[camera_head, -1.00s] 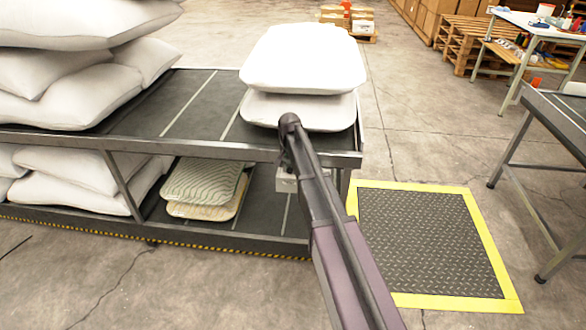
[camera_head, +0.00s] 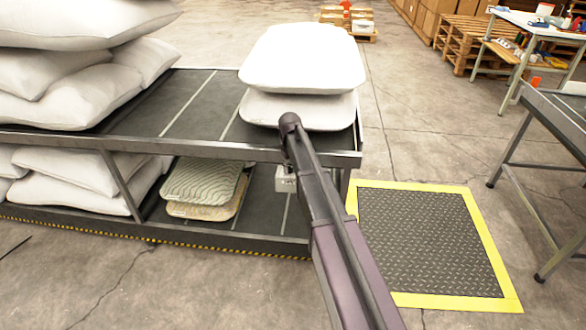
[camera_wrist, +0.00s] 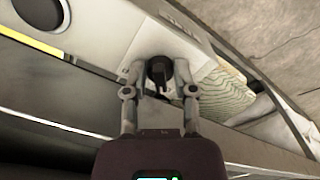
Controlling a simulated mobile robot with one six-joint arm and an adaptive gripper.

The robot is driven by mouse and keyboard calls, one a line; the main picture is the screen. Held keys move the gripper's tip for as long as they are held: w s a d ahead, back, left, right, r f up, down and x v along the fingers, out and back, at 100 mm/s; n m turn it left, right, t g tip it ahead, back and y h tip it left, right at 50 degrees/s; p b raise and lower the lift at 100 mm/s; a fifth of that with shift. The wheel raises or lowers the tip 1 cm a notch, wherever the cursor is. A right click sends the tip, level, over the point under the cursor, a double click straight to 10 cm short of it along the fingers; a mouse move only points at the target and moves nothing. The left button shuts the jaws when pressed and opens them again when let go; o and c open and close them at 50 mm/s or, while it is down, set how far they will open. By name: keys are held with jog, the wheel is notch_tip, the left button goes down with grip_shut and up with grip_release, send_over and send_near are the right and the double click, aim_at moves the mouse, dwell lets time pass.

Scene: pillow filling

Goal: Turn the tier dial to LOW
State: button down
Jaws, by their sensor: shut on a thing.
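The black tier dial (camera_wrist: 159,70) sits on a pale control box (camera_wrist: 135,35) in the wrist view, with its pointer ridge toward the bottom of the picture. My gripper (camera_wrist: 158,68) is shut on the dial, one finger at each side. Lettering at the top of the box is too blurred to read. In the head view my arm hides the gripper and the dial, and only part of the pale box (camera_head: 285,180) shows under the shelf's upper deck.
The two-level shelf (camera_head: 190,147) carries white pillows (camera_head: 305,57) above and patterned pillows (camera_head: 203,181) below, left of the box. A yellow-edged floor mat (camera_head: 430,240) lies to the right. A dark-topped table (camera_head: 560,112) stands at the far right.

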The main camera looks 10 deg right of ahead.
jog(key=shift+a+n, duration=0.1)
jog(key=shift+n, duration=0.4)
jog(key=shift+c, duration=2.1)
grip_release()
jog(key=shift+w, duration=0.1)
jog(key=s+m, duration=0.5)
jog(key=s, duration=2.5)
notch_tip(320, 180, up, 19)
jog(key=p, duration=1.9)
jog(key=shift+w+d, duration=0.4)
jog(key=shift+d, duration=0.05)
jog(key=shift+f, duration=0.1)
